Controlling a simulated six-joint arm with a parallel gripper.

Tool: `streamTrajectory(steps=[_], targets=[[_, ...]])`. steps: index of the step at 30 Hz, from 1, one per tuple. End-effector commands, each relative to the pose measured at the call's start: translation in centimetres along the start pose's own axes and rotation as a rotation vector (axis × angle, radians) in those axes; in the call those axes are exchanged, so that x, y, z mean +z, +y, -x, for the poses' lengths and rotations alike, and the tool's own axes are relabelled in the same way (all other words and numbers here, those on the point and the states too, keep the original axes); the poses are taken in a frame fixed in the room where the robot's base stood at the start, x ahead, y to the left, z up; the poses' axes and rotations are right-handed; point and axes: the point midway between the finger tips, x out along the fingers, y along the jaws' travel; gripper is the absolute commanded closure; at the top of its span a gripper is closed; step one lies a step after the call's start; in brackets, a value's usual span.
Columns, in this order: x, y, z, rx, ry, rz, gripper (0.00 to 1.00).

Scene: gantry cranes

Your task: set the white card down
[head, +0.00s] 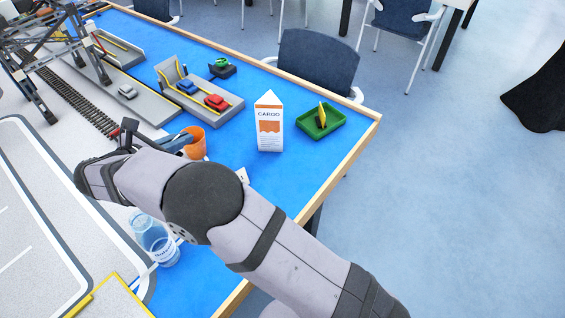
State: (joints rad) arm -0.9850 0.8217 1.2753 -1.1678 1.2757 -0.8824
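My arm reaches in from the lower right, and its wrist (98,178) is at the left, over the table's near side. The wrist and forearm hide most of my gripper, and its fingertips cannot be made out. Whether it is open or shut does not show. A small white piece with a dark mark (243,175) shows just above the forearm, mostly hidden behind it. It may be the white card, but I cannot tell whether it is held or resting on the blue table top.
An orange cup (195,148) stands close beyond the wrist. A white CARGO carton (269,127) and a green tray (321,124) stand to the right. A clear bottle (155,240) is below the arm. Toy cars on grey ramps (188,100) lie behind. Blue surface (290,180) is clear near the right edge.

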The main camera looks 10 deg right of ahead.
Motion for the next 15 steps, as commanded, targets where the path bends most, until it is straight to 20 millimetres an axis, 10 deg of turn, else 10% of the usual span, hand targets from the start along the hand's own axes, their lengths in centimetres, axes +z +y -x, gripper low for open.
streamTrajectory(steps=[15], targets=[[9.0,-16.9,-14.8,-0.402,-0.057,-0.052,1.00]])
